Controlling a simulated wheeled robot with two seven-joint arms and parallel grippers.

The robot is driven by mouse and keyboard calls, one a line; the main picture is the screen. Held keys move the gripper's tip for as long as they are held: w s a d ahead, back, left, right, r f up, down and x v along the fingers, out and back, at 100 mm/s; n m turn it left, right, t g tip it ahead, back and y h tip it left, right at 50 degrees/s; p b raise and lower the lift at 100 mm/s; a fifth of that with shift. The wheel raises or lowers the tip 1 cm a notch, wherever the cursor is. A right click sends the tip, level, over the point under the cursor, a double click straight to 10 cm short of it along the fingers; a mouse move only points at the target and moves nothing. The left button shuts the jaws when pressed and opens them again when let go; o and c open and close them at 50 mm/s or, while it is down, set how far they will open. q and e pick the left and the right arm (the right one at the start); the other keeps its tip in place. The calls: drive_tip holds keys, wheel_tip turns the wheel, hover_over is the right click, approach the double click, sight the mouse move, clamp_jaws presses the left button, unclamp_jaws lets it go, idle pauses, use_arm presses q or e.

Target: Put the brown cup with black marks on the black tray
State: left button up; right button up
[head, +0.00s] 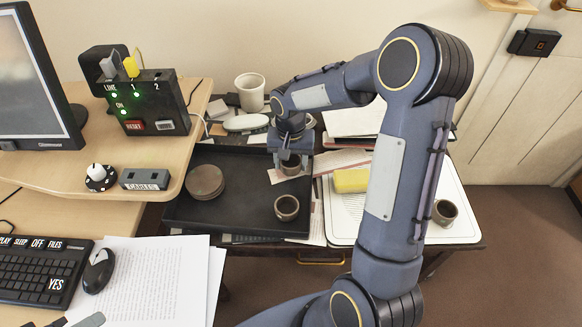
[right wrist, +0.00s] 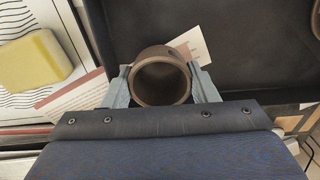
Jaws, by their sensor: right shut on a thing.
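A brown cup (head: 290,167) is between the fingers of my right gripper (head: 290,157), near the back right corner of the black tray (head: 240,216). In the right wrist view the gripper (right wrist: 163,92) is shut on this cup (right wrist: 160,101), whose open mouth faces the camera. I cannot clearly make out black marks on it, nor whether its base touches the tray. A second brown cup (head: 287,208) stands upright at the tray's front right. A third cup (head: 445,212) stands at the right, on or beside the white board. My left gripper is not in view.
A stack of round brown dishes (head: 205,182) sits on the tray's left part. A yellow sponge (head: 351,181) lies on the white board (head: 343,222) at right. A white mug (head: 250,91) stands behind. Papers lie around the tray; its middle is clear.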

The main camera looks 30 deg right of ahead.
wheel_tip(320, 180, down, 2)
drive_tip(key=shift+f, duration=0.2)
drive_tip(key=shift+f+b, duration=0.2)
drive_tip(key=shift+b, duration=0.1)
drive_tip(key=o, duration=0.7)
drive_tip(key=shift+r, duration=0.1)
drive_tip(key=shift+s, duration=0.1)
